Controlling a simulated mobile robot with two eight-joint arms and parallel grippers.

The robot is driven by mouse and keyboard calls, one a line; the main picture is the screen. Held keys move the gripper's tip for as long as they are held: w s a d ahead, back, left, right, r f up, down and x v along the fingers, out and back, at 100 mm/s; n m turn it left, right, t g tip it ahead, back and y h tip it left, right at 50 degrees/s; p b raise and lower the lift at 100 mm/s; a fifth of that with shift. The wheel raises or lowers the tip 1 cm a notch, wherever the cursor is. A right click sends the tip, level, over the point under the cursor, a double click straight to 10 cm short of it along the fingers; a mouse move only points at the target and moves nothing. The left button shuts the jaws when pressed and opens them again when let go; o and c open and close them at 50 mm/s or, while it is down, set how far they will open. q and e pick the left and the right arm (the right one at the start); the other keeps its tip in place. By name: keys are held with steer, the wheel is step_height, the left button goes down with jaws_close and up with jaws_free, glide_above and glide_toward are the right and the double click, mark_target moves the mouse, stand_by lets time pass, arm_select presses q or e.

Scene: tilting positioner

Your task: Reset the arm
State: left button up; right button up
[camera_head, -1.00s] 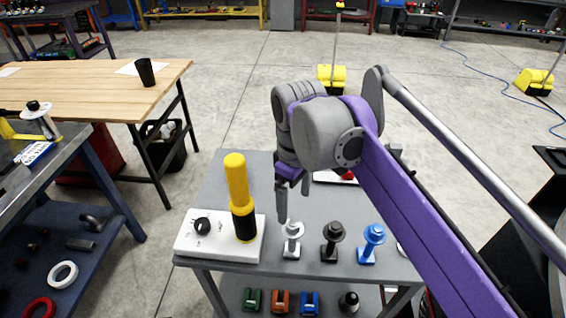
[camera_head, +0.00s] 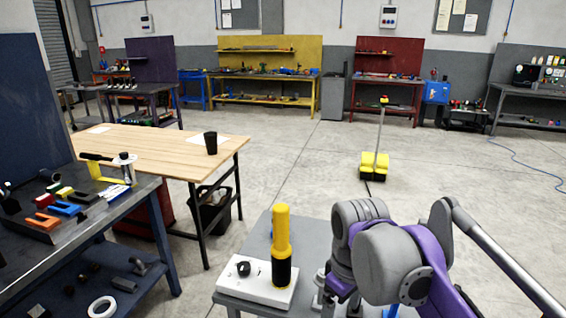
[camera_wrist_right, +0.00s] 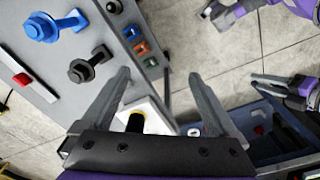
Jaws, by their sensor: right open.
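A white box (camera_head: 237,288) with a black knob (camera_head: 243,268) sits on the small grey table's left side. A yellow post with a black lower part (camera_head: 281,245) stands upright on it. My right gripper, just right of the box in the head view, is mostly hidden by its own arm there. In the right wrist view my right gripper (camera_wrist_right: 159,76) is open and empty, with part of the white box (camera_wrist_right: 152,112) beyond its fingers.
A blue post piece (camera_wrist_right: 55,26) and a black one (camera_wrist_right: 90,64) stand on the grey table. A wooden table (camera_head: 150,148) with a black cup (camera_head: 211,143) and a dark workbench (camera_head: 75,225) stand left.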

arm_select(q)
steer(key=r+p, duration=0.1)
steer(key=w+r+p, duration=0.1)
steer(key=r, duration=0.1)
steer(key=w+r+p, duration=0.1)
steer(key=r+p, duration=0.1)
steer(key=shift+w, duration=0.1)
arm_select(e)
steer(key=s+d+f+m+t, duration=0.2)
steer(key=s+d+f+m, duration=0.1)
steer(key=s+f+m, duration=0.1)
steer(key=s+d+f+m+t, duration=0.2)
steer(key=s+d+f+m, duration=0.1)
steer(key=s+f, duration=0.4)
step_height(320, 180, down, 2)
steer(key=shift+s+d+f+m+t, duration=0.15)
steer(key=shift+d+f+m+t, duration=0.1)
steer(key=shift+m+t, duration=0.15)
steer(key=shift+r, duration=0.1)
